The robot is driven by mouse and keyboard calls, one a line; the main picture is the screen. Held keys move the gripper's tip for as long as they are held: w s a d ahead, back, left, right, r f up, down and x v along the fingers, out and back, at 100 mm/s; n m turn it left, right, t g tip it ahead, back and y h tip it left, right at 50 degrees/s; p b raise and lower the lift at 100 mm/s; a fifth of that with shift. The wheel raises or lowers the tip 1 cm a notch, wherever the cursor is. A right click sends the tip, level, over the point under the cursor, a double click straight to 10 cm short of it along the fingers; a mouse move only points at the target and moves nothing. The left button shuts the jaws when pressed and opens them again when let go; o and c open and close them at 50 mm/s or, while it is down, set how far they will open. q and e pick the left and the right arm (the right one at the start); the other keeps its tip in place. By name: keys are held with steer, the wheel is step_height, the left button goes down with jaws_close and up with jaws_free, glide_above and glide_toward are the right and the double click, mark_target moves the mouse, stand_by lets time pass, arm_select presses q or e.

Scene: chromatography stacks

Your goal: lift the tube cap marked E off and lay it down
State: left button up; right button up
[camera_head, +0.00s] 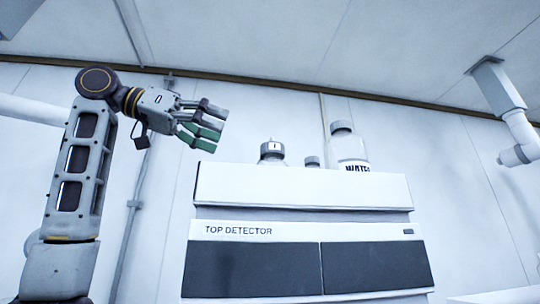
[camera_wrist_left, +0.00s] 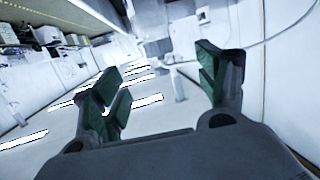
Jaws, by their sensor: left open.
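My left gripper (camera_head: 205,126) is raised to the left of and above the detector's top, its green-padded fingers apart and empty. It also shows in the left wrist view (camera_wrist_left: 160,85), with nothing between the fingers. On the detector stand a bottle with a grey cap (camera_head: 271,147) bearing a small label, a smaller grey cap (camera_head: 312,161), and a larger bottle marked WATER (camera_head: 349,151) with a grey cap (camera_head: 341,127). I cannot read a letter E on any cap. The lower parts of the bottles are hidden by the front edge. My right gripper is not in view.
The white TOP DETECTOR unit (camera_head: 300,188) has dark front panels. A white jointed pipe (camera_head: 520,130) hangs at the far right. The air between my left gripper and the bottles looks clear. The wrist view shows a distant room with benches along its left.

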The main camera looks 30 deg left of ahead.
mark_target(269, 145)
arm_select(q)
steer(key=x, duration=0.8)
steer(key=shift+d+p, duration=0.4)
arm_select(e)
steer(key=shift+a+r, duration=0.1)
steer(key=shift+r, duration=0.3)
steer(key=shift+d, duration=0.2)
arm_select(q)
steer(key=shift+w+d+r+p, duration=0.15)
steer(key=shift+w+d+p, duration=0.3)
steer(key=shift+w, duration=0.25)
steer(key=x, duration=0.2)
steer(key=shift+w+d+r+p, duration=0.15)
steer(key=shift+w+d+p, duration=0.1)
steer(key=shift+p, duration=0.15)
steer(key=shift+w+d, duration=0.3)
steer(key=shift+w, duration=0.15)
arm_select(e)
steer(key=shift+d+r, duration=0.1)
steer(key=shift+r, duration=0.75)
arm_select(q)
steer(key=shift+c, duration=0.3)
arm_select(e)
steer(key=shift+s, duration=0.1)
